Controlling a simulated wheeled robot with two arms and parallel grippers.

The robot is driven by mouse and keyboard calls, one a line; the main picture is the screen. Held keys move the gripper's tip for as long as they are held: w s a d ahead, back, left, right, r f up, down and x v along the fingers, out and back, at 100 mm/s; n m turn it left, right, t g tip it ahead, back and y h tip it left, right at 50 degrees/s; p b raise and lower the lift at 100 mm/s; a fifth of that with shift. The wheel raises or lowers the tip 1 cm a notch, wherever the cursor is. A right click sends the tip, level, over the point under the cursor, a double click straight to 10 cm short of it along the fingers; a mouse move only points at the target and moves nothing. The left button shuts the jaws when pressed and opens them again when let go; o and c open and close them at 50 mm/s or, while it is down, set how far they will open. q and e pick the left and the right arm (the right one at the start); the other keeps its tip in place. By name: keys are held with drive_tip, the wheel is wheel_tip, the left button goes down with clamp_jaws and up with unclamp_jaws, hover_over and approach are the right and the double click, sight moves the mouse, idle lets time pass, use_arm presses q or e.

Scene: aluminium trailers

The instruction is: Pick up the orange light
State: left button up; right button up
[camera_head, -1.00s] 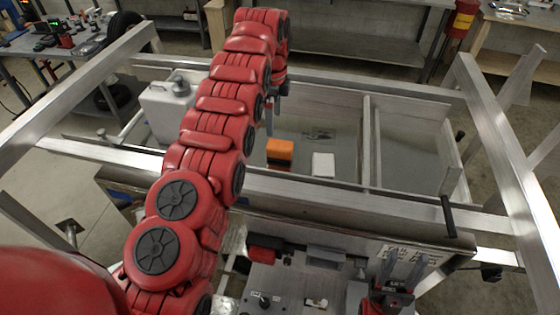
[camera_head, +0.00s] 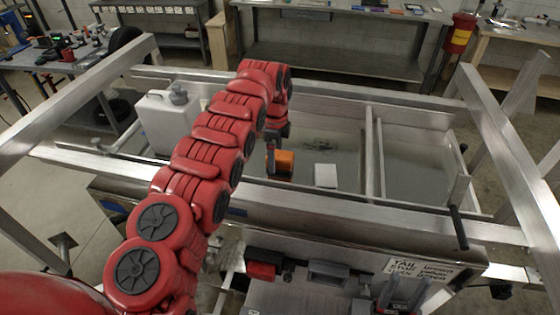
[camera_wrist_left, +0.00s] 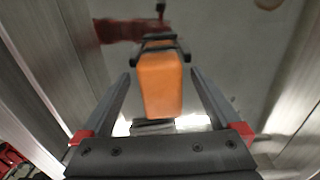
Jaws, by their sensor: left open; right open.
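The orange light (camera_head: 285,161) lies on the grey floor of the trailer's bin in the head view, partly hidden behind my left gripper. My left gripper (camera_head: 271,168) points down over it from the far end of the red arm. In the left wrist view the orange light (camera_wrist_left: 160,84) is between the two dark fingers of my open left gripper (camera_wrist_left: 160,76), with gaps on both sides. It does not look gripped. My right gripper (camera_head: 400,290) is open and empty at the bottom right of the head view, in front of the trailer.
A white box (camera_head: 325,175) lies just right of the light. A white jug (camera_head: 168,122) stands at the bin's left end. A metal divider (camera_head: 373,155) and the trailer's front rail (camera_head: 350,207) bound the space. Open bin floor lies behind the light.

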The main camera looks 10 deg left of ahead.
use_arm(q)
clamp_jaws()
idle(0.4)
drive_tip(key=shift+r, duration=0.1)
